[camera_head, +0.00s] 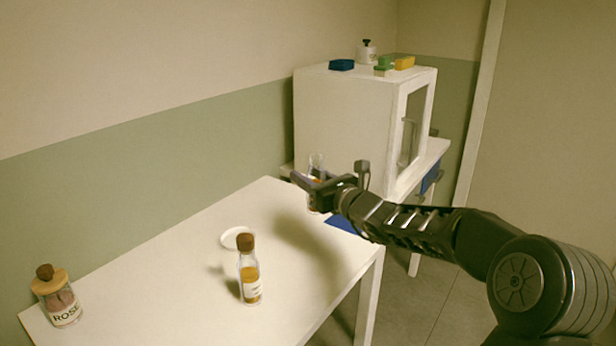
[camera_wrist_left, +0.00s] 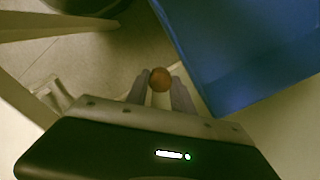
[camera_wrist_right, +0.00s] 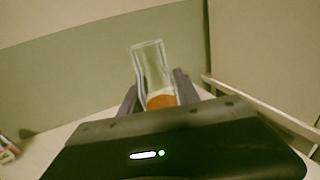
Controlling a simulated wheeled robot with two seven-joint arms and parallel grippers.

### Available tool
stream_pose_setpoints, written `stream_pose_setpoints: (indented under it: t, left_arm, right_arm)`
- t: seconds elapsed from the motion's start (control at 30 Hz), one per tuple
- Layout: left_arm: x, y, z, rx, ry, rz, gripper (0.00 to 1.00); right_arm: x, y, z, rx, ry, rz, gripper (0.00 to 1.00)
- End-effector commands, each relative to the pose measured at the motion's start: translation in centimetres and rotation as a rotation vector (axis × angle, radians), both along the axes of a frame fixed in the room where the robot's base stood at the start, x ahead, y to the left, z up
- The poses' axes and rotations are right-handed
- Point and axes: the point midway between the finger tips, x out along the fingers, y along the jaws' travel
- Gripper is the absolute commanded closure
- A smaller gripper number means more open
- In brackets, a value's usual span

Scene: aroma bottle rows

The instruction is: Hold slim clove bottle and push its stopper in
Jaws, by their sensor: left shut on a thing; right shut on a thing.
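My right gripper (camera_head: 314,184) is shut on a slim clear glass bottle (camera_head: 316,161) above the far end of the table. In the right wrist view the bottle (camera_wrist_right: 152,66) stands slightly tilted between the fingers, with orange contents low down and no stopper in its open top. Its label is not readable. My left gripper (camera_wrist_left: 160,84) is out of the head view. In the left wrist view it is shut on a small round brown stopper (camera_wrist_left: 161,79), seen end-on. The stopper and bottle appear together in no view.
On the white table (camera_head: 190,248) stand a stoppered bottle with amber contents (camera_head: 249,275), a white dish (camera_head: 234,238) and a ROSE jar (camera_head: 60,300). A blue mat (camera_head: 342,224) lies near the far edge. A white cabinet (camera_head: 345,120) stands behind. A large blue surface (camera_wrist_left: 245,50) lies beside my left gripper.

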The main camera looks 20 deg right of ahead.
Motion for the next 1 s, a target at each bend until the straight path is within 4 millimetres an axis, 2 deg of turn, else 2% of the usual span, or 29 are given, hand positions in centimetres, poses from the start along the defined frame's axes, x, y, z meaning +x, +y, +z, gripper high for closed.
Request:
stream_pose_setpoints:
  t: [0.07,0.1,0.53,1.0]
  left_arm:
    - [0.0,0.0,0.01,0.0,0.0,0.0,1.0]
    - [0.0,0.0,0.01,0.0,0.0,0.0,1.0]
    - [0.0,0.0,0.01,0.0,0.0,0.0,1.0]
    - [0.0,0.0,0.01,0.0,0.0,0.0,1.0]
  right_arm:
    - [0.01,0.01,0.06,0.0,-0.001,0.0,1.0]
    - [0.01,0.01,0.06,0.0,-0.001,0.0,0.65]
    - [0.01,0.01,0.06,0.0,-0.001,0.0,1.0]
    - [0.01,0.01,0.06,0.0,-0.001,0.0,1.0]
